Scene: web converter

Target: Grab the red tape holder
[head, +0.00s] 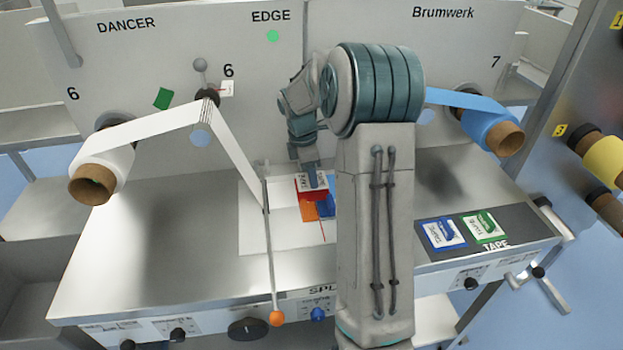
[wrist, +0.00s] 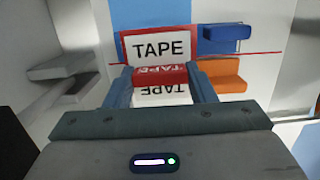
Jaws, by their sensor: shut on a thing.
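The red tape holder (wrist: 160,75) is between the two fingers of my gripper (wrist: 160,82) in the wrist view. It has white labels reading TAPE. The fingers are shut on its sides. In the head view the red tape holder (head: 303,187) shows at my gripper (head: 311,174), above the middle of the steel table (head: 150,240). My arm hides part of that area. I cannot tell whether the holder touches the surface beneath it.
An orange block (head: 309,213) and a blue block (head: 326,209) are close beside the holder. A thin rod with an orange knob (head: 276,318) stands left. A dark TAPE mat (head: 515,238) with blue and green holders lies right. White web (head: 150,126) hangs from the left roll.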

